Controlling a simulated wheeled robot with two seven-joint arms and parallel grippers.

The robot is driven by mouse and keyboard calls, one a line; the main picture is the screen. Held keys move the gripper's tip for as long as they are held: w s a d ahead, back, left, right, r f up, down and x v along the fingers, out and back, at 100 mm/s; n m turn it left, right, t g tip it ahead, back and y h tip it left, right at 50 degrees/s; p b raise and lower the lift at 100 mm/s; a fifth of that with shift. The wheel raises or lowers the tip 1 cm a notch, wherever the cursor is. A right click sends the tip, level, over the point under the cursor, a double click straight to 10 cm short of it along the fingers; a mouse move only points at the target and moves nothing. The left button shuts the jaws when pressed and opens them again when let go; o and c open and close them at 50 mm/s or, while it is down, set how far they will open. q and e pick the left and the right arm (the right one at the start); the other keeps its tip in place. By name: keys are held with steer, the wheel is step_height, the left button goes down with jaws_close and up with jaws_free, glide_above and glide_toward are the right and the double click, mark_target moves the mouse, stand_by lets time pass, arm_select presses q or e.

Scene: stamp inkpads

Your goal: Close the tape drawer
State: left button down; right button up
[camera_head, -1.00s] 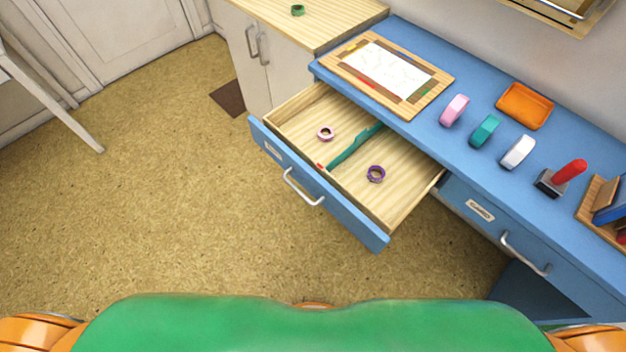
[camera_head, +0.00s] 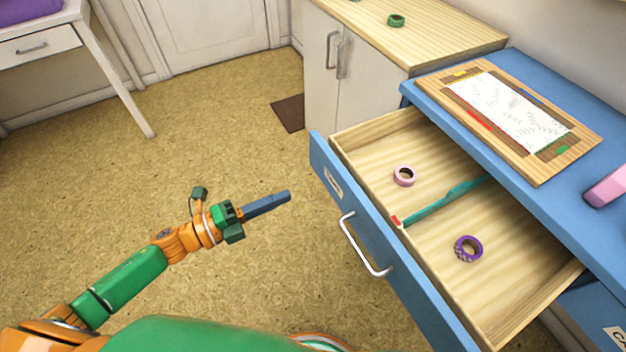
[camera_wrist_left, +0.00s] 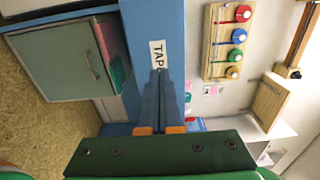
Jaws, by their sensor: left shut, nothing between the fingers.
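The tape drawer (camera_head: 392,262) is pulled out of the blue desk, with a blue front and a silver handle (camera_head: 364,245). A pink tape roll (camera_head: 404,176), a purple tape roll (camera_head: 468,248) and a teal divider (camera_head: 445,202) lie inside it. My left gripper (camera_head: 288,196) is shut and empty, in front of the drawer's far-left end and apart from it in the head view. In the left wrist view its fingers (camera_wrist_left: 158,82) point toward the blue front with the label "TAP" (camera_wrist_left: 158,55). My right gripper is not in view.
On the blue desk top (camera_head: 425,98) lies a wooden board with a paper (camera_head: 508,108). A wooden-topped cabinet (camera_head: 365,75) with a green tape roll (camera_head: 396,20) stands behind. A white table (camera_head: 88,22) is at the far left. The floor before the drawer is clear.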

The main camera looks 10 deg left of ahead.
mark_target(329, 176)
arm_select(q)
steer(key=x, duration=0.9)
steer(key=shift+w+a+f, duration=0.1)
steer(key=shift+w+a, duration=0.05)
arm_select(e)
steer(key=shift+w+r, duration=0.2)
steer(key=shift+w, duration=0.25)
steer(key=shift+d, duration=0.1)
